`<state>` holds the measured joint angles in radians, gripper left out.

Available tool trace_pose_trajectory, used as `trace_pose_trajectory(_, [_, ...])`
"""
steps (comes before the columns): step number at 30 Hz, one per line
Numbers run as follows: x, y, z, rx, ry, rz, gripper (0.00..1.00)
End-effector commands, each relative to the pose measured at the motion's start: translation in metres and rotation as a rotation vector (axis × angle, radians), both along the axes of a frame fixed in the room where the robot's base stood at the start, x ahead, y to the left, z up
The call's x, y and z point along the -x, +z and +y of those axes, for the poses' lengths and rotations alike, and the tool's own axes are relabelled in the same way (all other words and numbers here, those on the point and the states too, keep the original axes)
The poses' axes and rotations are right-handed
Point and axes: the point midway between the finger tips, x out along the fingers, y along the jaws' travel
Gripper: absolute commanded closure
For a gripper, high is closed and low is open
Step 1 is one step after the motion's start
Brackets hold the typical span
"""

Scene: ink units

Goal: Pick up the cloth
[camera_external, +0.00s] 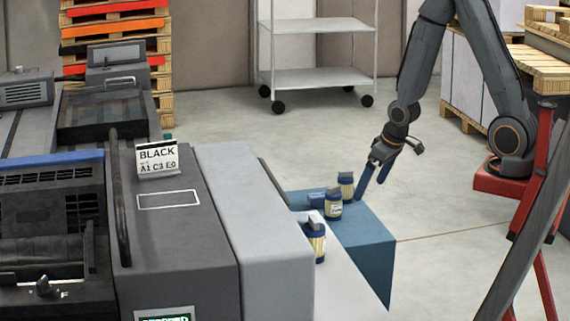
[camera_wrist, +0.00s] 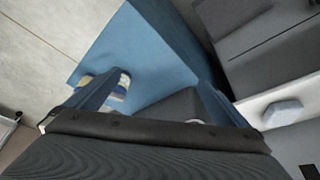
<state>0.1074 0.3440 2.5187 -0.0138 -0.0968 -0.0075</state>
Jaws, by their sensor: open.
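A small pale grey-blue pad (camera_wrist: 284,112) lies on a white strip at the right of the wrist view; it may be the cloth, but I cannot be sure. In the external view a small grey-blue piece (camera_external: 316,217) shows by the jars, and I cannot tell if it is the same thing. My gripper (camera_external: 371,188) points down by the right side of the blue stand. In the wrist view my gripper (camera_wrist: 164,84) has its fingers wide apart, with nothing held between them. The left finger partly hides a jar.
Several blue-lidded jars (camera_external: 333,209) stand on and near the blue stand (camera_external: 362,247); one jar (camera_wrist: 119,91) shows in the wrist view. The grey press (camera_external: 190,235) with a "BLACK" card (camera_external: 158,159) is at left. A shelf cart (camera_external: 315,79) stands behind. The floor between is clear.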

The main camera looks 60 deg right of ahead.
Motion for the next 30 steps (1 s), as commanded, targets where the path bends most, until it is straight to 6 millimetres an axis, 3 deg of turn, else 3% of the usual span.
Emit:
trace_pose_trajectory(1, [0.011, 0.015, 0.009, -0.004, 0.015, 0.038, 0.0])
trace_pose_trajectory(6, [0.061, 0.05, 0.032, -0.017, 0.053, 0.203, 0.0])
trace_pose_trajectory(12, [0.103, 0.076, 0.045, -0.023, 0.079, 0.324, 0.0])
trace_pose_trajectory(19, [0.113, 0.082, 0.047, -0.025, 0.083, 0.355, 0.39])
trace_pose_trajectory(30, [0.112, 0.083, 0.047, -0.025, 0.083, 0.353, 0.39])
